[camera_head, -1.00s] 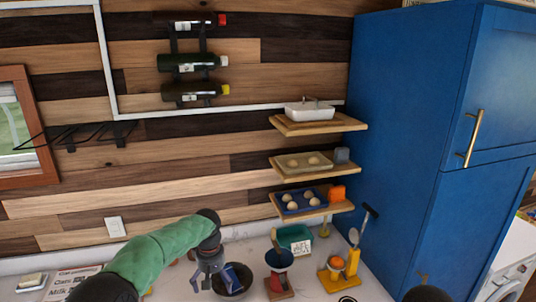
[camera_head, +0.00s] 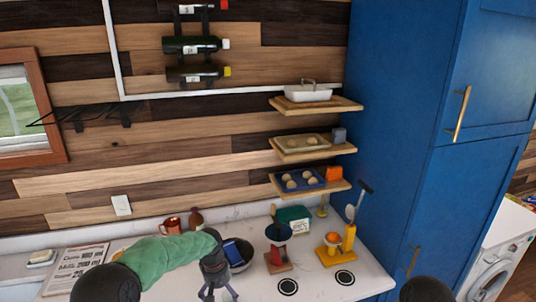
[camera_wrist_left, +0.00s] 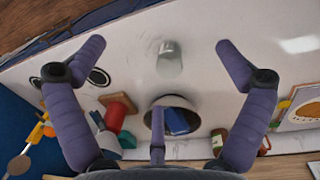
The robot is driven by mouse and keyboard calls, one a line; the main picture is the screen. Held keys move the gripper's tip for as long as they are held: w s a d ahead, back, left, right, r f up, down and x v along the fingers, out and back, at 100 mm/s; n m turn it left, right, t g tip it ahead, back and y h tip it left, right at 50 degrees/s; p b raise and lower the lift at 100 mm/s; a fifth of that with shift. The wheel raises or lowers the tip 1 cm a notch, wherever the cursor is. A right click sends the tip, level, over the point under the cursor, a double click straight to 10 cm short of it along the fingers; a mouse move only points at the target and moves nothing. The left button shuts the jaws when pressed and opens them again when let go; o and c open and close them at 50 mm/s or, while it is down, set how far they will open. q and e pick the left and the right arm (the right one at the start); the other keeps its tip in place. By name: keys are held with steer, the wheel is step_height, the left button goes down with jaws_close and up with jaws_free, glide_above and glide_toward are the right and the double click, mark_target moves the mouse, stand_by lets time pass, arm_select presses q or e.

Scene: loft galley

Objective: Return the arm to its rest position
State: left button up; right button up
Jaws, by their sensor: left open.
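My left arm, in a green sleeve, reaches over the white counter in the head view. My left gripper (camera_head: 218,292) is at the bottom of that view, in front of the dark bowl (camera_head: 246,266). A blue block-like thing (camera_head: 236,251) sits in the bowl. The bowl (camera_wrist_left: 190,103) and the blue thing (camera_wrist_left: 176,121) also show in the wrist view, beyond the fingers. My right gripper is out of view.
A grey cylinder (camera_wrist_left: 170,60) stands on the counter in the wrist view. Shelves (camera_head: 300,147) and a tall blue cabinet (camera_head: 400,130) rise behind. A printed sheet (camera_head: 78,262) lies left.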

arm_select(q)
steer(key=s+d+f+m+h+b, duration=0.15)
steer(key=s+f+b, duration=0.25)
steer(key=s+f, duration=0.55)
steer(key=s+d+f+h+b, duration=0.15)
steer(key=s+f+b, duration=0.3)
steer(key=f, duration=0.95)
steer(key=s+d+f+m+b, duration=0.15)
steer(key=s+f+b, duration=0.35)
steer(key=f, duration=0.7)
steer(key=s+f+b, duration=0.3)
steer(key=s+f, duration=0.2)
steer(key=s, duration=0.6)
steer(key=shift+s+d+f+b, duration=0.2)
steer(key=shift+s+f+b, duration=0.1)
steer(key=shift+s+f, duration=0.05)
